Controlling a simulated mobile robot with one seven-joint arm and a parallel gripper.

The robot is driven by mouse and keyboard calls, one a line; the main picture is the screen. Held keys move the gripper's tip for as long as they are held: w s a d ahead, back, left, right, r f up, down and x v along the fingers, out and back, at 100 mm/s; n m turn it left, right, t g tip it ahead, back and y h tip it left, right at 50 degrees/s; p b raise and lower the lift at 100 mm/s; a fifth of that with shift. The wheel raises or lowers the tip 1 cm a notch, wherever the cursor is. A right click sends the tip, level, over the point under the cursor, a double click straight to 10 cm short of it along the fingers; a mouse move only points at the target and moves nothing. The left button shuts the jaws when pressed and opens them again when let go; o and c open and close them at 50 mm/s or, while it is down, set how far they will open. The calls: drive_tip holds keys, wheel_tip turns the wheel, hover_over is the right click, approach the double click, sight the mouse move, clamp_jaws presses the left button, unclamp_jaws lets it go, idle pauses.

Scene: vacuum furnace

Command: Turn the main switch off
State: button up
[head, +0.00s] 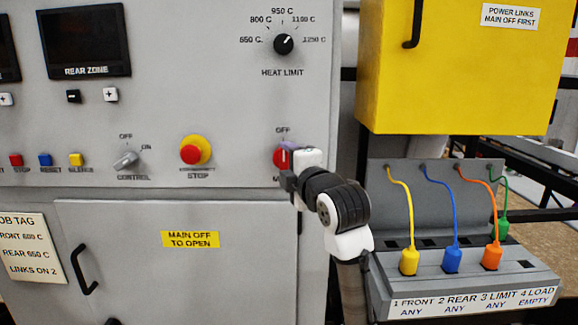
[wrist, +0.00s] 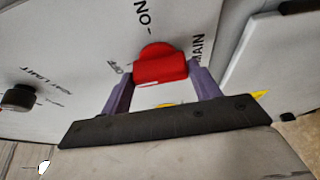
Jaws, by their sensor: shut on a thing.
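The main switch (head: 279,158) is a red round knob with a raised grip bar on the grey panel, below its OFF label (head: 283,130). My gripper (head: 289,152) is at it from the right and hides part of it and its ON mark. In the wrist view, the red switch (wrist: 160,68) sits between the two purple fingers of my gripper (wrist: 162,80), shut on its grip bar. The ON label (wrist: 143,14) stands off to the side.
A yellow-and-red stop button (head: 195,152) and control knob (head: 125,160) are left of the switch. The heat limit knob (head: 284,44) is above. A yellow cover (head: 455,70) and a link block (head: 470,290) with coloured plugs stand right. A furnace door (head: 190,280) is below.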

drive_tip(key=shift+a, duration=0.1)
drive_tip(key=o, duration=1)
drive_tip(key=shift+s, duration=0.1)
drive_tip(key=shift+s+d, duration=0.25)
drive_tip(key=shift+s, duration=0.1)
drive_tip(key=b+v, duration=0.2)
drive_tip(key=v, duration=1)
drive_tip(key=shift+s, duration=0.4)
